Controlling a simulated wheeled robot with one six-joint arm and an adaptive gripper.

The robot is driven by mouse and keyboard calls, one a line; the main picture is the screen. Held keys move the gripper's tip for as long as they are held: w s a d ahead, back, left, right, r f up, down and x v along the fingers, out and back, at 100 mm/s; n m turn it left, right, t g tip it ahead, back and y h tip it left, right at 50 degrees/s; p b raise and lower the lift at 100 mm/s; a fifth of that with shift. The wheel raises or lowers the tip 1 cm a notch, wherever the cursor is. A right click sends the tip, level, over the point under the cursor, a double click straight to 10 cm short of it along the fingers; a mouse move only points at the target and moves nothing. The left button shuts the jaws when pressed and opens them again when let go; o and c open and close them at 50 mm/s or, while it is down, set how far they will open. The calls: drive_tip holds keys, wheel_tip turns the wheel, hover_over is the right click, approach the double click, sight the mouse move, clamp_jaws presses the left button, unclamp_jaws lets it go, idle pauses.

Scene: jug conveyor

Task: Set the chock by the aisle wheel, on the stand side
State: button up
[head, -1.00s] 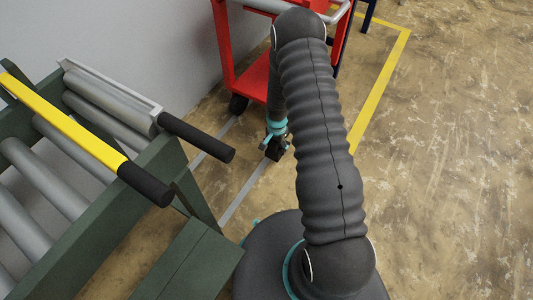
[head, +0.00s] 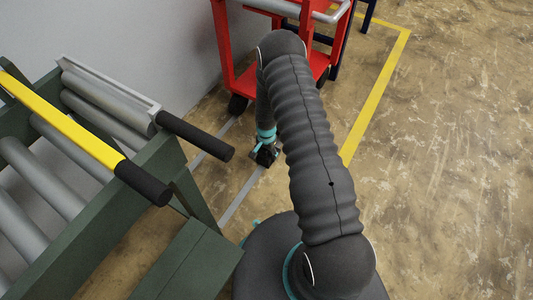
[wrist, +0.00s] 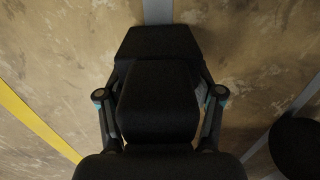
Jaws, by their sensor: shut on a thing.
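My gripper (head: 265,153) is low, near the floor in front of the red cart (head: 226,45) in the head view. In the wrist view my gripper (wrist: 160,94) is shut on a black chock (wrist: 160,45), with a finger on each side. I cannot tell whether the chock touches the floor. The cart's wall-side wheel (head: 238,104) is beyond and left of my gripper. Its aisle-side wheel (head: 322,76) shows just right of my arm, apart from the gripper. A dark round shape (wrist: 297,145), probably a wheel, is at the right of the wrist view, apart from the chock.
A grey floor line (head: 242,193) runs below the gripper. A yellow line (head: 377,95) borders open floor at the right.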

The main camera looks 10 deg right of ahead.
drive_tip(key=shift+f, duration=0.2)
drive_tip(key=o, duration=1.4)
drive_tip(key=shift+r, duration=0.2)
